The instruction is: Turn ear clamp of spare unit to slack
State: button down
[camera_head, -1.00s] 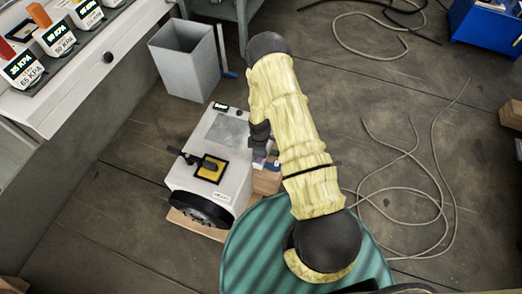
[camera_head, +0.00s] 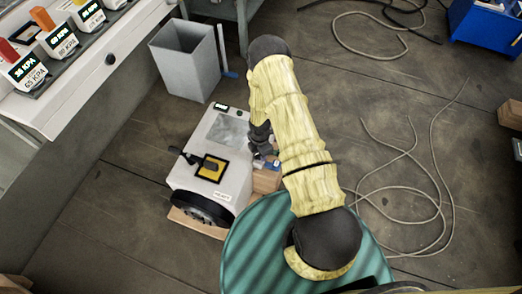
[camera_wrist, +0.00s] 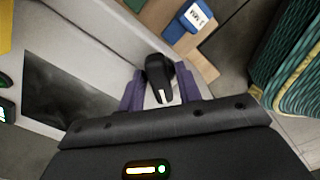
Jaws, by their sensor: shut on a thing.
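The spare unit is most likely the pale box-shaped machine (camera_head: 228,178) on a wooden base, though I cannot read a name on it. The ear clamp (camera_wrist: 160,72) is a small black lever-like piece with a white mark, at the unit's side in the wrist view. My gripper (camera_wrist: 160,92) has its two purple fingers on either side of this piece and is shut on it. In the head view my gripper (camera_head: 262,150) is at the unit's right side, where the arm partly hides it, and I cannot make out the clamp there.
A black handle (camera_head: 188,156) and a yellow panel (camera_head: 210,167) sit on the unit. A blue block (camera_wrist: 188,20) lies on wood beside it. A grey bin (camera_head: 185,65) stands behind. A ribbed green surface (camera_head: 255,245) is in front. Loose cables (camera_head: 440,180) lie on the floor at right.

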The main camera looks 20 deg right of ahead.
jog(key=shift+s+d, duration=0.15)
jog(key=shift+s, duration=0.05)
jog(key=n+p, duration=0.1)
jog(key=n, duration=0.2)
jog(key=shift+f+n, duration=0.1)
jog(key=shift+n, duration=0.8)
jog(key=shift+n+p, duration=0.45)
jog(key=shift+n, duration=0.25)
jog(key=c, duration=1.2)
grip_release()
jog(key=shift+w, duration=0.1)
